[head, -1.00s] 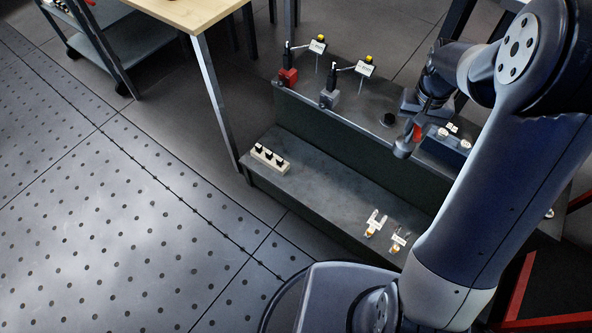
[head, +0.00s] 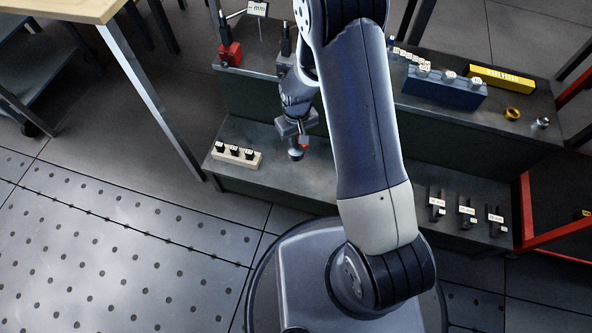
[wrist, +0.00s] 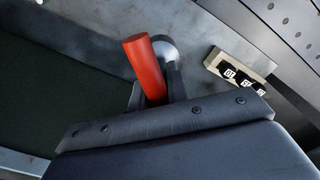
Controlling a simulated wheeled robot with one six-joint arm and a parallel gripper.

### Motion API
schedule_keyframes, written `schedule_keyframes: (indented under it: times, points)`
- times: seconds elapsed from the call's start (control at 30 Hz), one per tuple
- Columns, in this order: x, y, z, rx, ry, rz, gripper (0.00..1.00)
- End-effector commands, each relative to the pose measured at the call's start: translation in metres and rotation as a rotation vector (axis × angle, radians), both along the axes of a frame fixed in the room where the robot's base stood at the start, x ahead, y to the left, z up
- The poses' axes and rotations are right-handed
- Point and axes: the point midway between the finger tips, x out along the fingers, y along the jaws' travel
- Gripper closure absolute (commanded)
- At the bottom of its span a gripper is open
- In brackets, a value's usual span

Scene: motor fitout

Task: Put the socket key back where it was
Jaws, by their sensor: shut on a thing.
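My gripper (head: 298,138) is shut on the socket key, a red handle (wrist: 146,68) with a round grey metal end (wrist: 165,50). In the head view the key's grey end (head: 295,154) hangs below my fingers, with a small bit of red beside it. The key is held over the lower step (head: 290,178) of the dark bench, to the right of a cream block. In the wrist view the red handle slants up from between the fingers. I cannot tell whether its lower end touches the step.
The cream block (head: 256,161) holds black pieces with white labels. The upper step carries a red base with a post (head: 230,52), a blue block (head: 440,90), a yellow bar (head: 500,79) and a brass ring (head: 512,114). Labelled black holders (head: 466,212) stand at the lower step's right.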

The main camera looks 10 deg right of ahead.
Motion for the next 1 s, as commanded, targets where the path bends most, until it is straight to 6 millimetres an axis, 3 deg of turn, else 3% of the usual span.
schedule_keyframes:
  times: [0.2,0.47,0.7,1.0]
  points:
    - [-0.001,0.001,-0.045,-0.001,0.003,0.004,1.00]
    - [-0.001,0.001,-0.067,0.000,0.001,0.003,1.00]
    - [-0.001,0.001,-0.098,0.000,0.001,0.003,1.00]
    - [0.000,0.001,-0.099,0.000,0.000,0.003,1.00]
